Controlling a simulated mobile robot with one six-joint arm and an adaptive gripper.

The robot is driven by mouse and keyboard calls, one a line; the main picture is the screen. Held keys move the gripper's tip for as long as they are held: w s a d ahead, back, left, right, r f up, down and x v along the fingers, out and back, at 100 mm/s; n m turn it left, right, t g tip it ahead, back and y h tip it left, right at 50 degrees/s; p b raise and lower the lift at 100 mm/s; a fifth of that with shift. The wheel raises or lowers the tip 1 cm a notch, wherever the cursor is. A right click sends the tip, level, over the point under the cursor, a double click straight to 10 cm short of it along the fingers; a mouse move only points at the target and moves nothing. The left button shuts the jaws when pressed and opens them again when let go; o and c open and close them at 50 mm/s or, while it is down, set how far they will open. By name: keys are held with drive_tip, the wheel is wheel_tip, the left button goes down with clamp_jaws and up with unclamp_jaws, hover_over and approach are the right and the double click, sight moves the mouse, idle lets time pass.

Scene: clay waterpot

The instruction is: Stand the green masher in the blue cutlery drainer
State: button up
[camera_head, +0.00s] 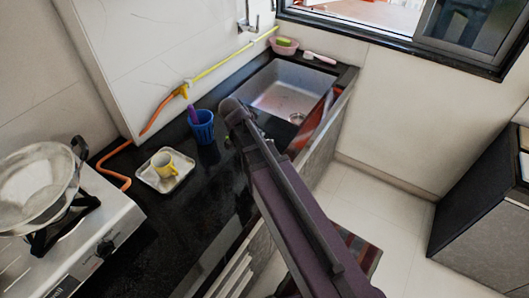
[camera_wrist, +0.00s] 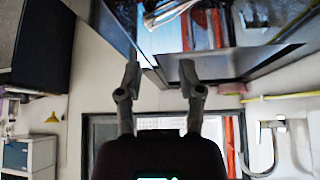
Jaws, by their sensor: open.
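The blue cutlery drainer (camera_head: 204,131) stands upright on the black counter, left of my arm, with a purple handle (camera_head: 193,113) sticking up from it. A small greenish bit (camera_head: 228,141) shows on the counter beside my arm; I cannot tell whether it is the green masher. My gripper (camera_wrist: 160,76) is open in the wrist view, with nothing between its fingers. In the head view my arm hides the gripper. Pale curved shapes at the top of the wrist view are too unclear to name.
A stove (camera_head: 110,225) with a pan (camera_head: 40,183) is at the far left. The sink (camera_head: 268,88) lies behind my arm. A pink bowl (camera_head: 276,50) with a green item is at the back.

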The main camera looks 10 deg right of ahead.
drive_tip(key=s+f+y, duration=0.1)
drive_tip(key=s+d+f+g, duration=0.1)
drive_tip(key=s, duration=0.1)
drive_tip(key=s+f+y+b, duration=0.1)
drive_tip(key=shift+s+d+f+n+g+y, duration=0.25)
drive_tip(key=shift+s+n+g+y, duration=0.05)
drive_tip(key=shift+s+g, duration=0.1)
drive_tip(key=shift+s+d+f+g+y, duration=0.1)
drive_tip(key=shift+s+f+g+y, duration=0.15)
drive_tip(key=shift+s, duration=0.2)
drive_tip(key=shift+s+f+g+y, duration=0.15)
drive_tip(key=shift+s+y, duration=0.1)
drive_tip(key=shift+s, duration=0.2)
drive_tip(key=shift+s, duration=0.1)
idle(0.5)
drive_tip(key=shift+s+d+r+n, duration=0.15)
drive_tip(key=shift+s+n, duration=0.25)
drive_tip(key=shift+n, duration=0.05)
drive_tip(key=shift+s+d+r+n, duration=0.1)
drive_tip(key=shift+s+r+n, duration=0.05)
drive_tip(key=shift+s+n, duration=0.25)
drive_tip(key=s+d+r+n+g+y+p, duration=0.1)
drive_tip(key=s+r+n+p, duration=0.1)
drive_tip(key=s+n, duration=0.4)
drive_tip(key=shift+s+d+n+y+p, duration=0.3)
drive_tip(key=shift+s+n, duration=0.1)
drive_tip(key=shift+n, duration=0.65)
